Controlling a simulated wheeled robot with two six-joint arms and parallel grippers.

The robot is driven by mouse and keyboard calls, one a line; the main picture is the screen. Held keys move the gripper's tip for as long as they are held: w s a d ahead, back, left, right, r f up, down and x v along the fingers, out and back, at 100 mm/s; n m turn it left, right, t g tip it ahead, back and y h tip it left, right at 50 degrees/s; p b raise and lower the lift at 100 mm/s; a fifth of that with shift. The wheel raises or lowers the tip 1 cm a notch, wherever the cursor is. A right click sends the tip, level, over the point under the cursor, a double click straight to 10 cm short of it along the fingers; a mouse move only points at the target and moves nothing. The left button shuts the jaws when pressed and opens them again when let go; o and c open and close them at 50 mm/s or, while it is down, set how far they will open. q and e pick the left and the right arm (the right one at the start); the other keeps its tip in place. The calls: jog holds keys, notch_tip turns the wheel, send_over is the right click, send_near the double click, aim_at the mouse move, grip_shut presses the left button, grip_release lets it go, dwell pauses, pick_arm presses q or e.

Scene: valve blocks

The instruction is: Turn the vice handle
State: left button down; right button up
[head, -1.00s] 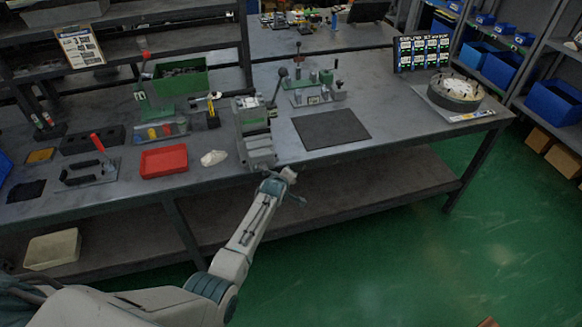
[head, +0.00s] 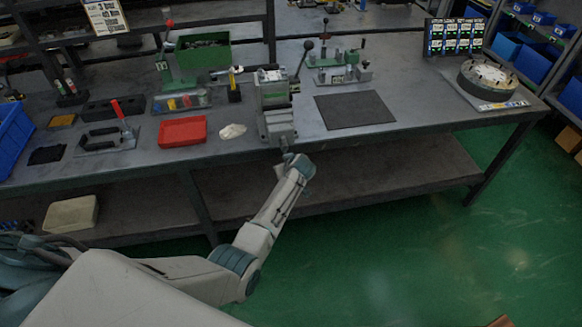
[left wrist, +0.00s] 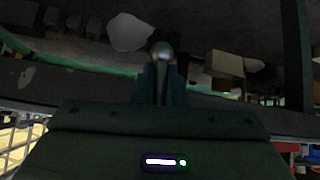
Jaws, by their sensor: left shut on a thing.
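The grey and green vice (head: 275,108) stands at the front edge of the workbench in the head view. My left gripper (head: 287,154) is just below the front of the vice, at the bench edge. In the left wrist view its two dark fingers (left wrist: 161,84) are close together around a thin bar, and a round metal knob (left wrist: 162,50) of the vice handle shows just past the fingertips. The rest of the handle is hidden or too small to make out. My right gripper is in neither view.
A red tray (head: 183,131) and a pale cloth-like lump (head: 232,131) lie left of the vice. A dark mat (head: 354,110) lies right of it, with a clamp fixture (head: 340,70) behind. The floor in front of the bench is clear.

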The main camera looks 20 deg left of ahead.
pick_arm(q)
jog(key=shift+s+a+f, duration=0.1)
jog(key=shift+s+a, duration=0.1)
dwell(0.4)
jog(key=c, duration=1.5)
grip_release()
jog(key=b+v, duration=0.1)
jog(key=v, duration=1)
jog(key=shift+w, duration=0.15)
